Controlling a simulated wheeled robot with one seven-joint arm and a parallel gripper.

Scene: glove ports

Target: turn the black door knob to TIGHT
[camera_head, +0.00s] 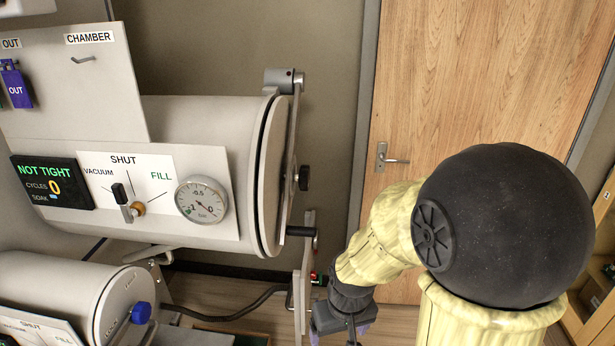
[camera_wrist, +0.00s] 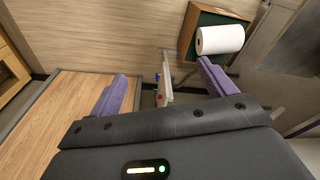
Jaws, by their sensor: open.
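The black door knob (camera_head: 304,178) sits at the middle of the round door on the right end of the large grey chamber (camera_head: 205,120). The display (camera_head: 52,182) on the chamber's front reads NOT TIGHT, with CYCLES 0. My gripper (camera_head: 341,336) is at the bottom edge of the head view, below and right of the knob and apart from it. In the wrist view my gripper (camera_wrist: 160,88) has its two purple fingers wide apart with nothing held between them. The knob cannot be made out in the wrist view.
A smaller chamber (camera_head: 75,290) with a blue knob (camera_head: 141,312) is at lower left. A white roll (camera_wrist: 220,39) lies in a green-lined tray. A wooden room door (camera_head: 470,80) stands behind.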

